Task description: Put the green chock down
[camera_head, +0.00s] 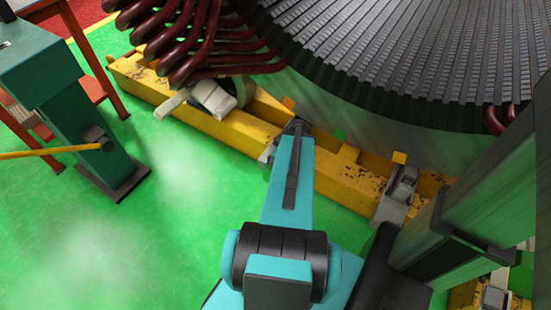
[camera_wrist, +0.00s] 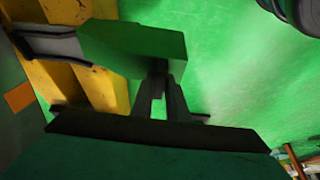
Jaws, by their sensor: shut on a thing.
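The green chock (camera_wrist: 130,48) is a dark green block in the wrist view. My gripper (camera_wrist: 165,75) is shut on its near right end. The block's far left end is close to a grey-white metal piece (camera_wrist: 45,42) by the yellow beam (camera_wrist: 112,90); I cannot tell whether they touch. In the head view my arm reaches to the yellow beam (camera_head: 225,127), and its own links hide the gripper's fingers and most or all of the chock.
The large slotted stator (camera_head: 400,60) stands over the beam, with dark red winding bars (camera_head: 190,40) at its left. Grey brackets (camera_head: 215,98) sit along the beam. A green stand (camera_head: 85,125) is at the left. Open green floor (camera_head: 150,230) lies in front.

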